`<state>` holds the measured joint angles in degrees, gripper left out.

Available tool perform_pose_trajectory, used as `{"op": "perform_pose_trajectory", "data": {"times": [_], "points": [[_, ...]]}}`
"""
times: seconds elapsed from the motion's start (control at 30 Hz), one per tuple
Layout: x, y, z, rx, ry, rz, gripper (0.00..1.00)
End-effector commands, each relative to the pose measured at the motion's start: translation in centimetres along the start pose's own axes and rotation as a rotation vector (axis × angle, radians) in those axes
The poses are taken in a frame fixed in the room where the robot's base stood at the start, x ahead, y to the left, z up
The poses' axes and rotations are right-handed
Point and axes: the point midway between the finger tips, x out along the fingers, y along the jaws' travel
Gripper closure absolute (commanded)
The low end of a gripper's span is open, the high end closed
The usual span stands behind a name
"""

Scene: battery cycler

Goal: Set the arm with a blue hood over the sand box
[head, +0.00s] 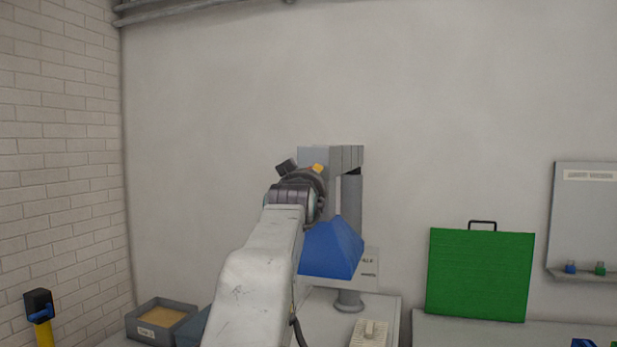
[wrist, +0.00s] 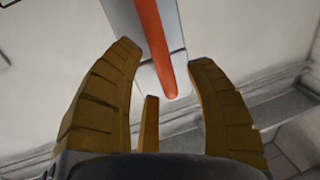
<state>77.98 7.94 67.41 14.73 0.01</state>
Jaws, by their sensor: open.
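The blue hood (head: 333,250) hangs from a grey swing arm (head: 319,156) on a grey post (head: 350,215), in the middle of the head view. The sand box (head: 160,318), a grey box with tan sand and a label, stands at lower left; the hood is well to its right. My gripper (wrist: 165,58) is open. In the wrist view an orange bar (wrist: 154,40) on a grey part runs between its fingers; contact cannot be told.
A blue-grey box (head: 192,328) is beside the sand box, partly behind my arm. A pale ribbed block (head: 369,333) lies on the bench near the post. A green case (head: 480,274) stands at right. A yellow post (head: 43,331) with a black top is at far left.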

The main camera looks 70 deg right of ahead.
Motion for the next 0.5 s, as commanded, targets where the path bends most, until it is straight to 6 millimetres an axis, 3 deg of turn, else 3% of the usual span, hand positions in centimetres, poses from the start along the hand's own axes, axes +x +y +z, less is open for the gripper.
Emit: {"op": "perform_pose_trajectory", "data": {"times": [0.2, 0.5], "points": [[1.07, 0.01, -0.07, 0.0, 0.002, 0.0, 0.5], [1.17, 0.01, 0.0, 0.0, 0.002, 0.0, 0.5]]}}
